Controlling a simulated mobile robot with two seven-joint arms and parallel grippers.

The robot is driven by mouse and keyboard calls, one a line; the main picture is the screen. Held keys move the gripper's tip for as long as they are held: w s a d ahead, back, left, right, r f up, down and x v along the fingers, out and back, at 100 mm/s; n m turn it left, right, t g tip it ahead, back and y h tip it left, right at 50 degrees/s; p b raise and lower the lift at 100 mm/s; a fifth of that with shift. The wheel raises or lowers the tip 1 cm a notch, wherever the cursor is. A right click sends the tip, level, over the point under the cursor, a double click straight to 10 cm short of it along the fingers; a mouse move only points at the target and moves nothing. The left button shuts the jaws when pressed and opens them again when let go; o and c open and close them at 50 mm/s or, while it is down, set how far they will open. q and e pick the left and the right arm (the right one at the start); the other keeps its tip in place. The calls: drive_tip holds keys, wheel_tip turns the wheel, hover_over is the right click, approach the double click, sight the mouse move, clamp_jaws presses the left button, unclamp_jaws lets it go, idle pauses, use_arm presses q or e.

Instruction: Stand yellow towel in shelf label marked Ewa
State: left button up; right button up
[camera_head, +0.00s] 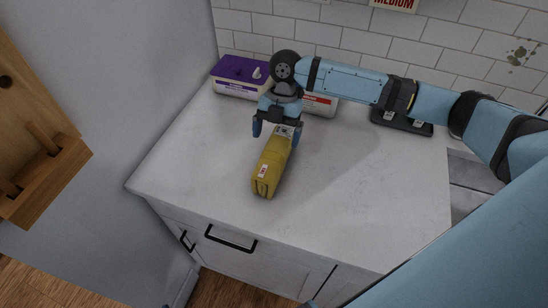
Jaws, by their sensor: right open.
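Whether the fingers touch the towel I cannot tell. My left gripper is not in view. No shelf label reading Ewa can be made out.
A purple-topped container (238,77) and a white and red package (320,104) stand at the back, the package partly behind my arm. A black tray (402,122) lies back right. A wooden pegged rack (45,165) hangs at left. The countertop (355,205) right of the towel is clear.

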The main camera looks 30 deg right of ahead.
sight(275, 147)
drive_tip(key=shift+s+p+x, duration=0.15)
drive_tip(key=shift+p+x, duration=0.1)
drive_tip(key=shift+x, duration=1.2)
drive_tip(key=shift+s+p+x, duration=0.1)
drive_tip(key=shift+p+x, duration=0.15)
drive_tip(key=shift+x, duration=1.25)
drive_tip(key=shift+r, duration=0.15)
drive_tip(key=c, duration=1.3)
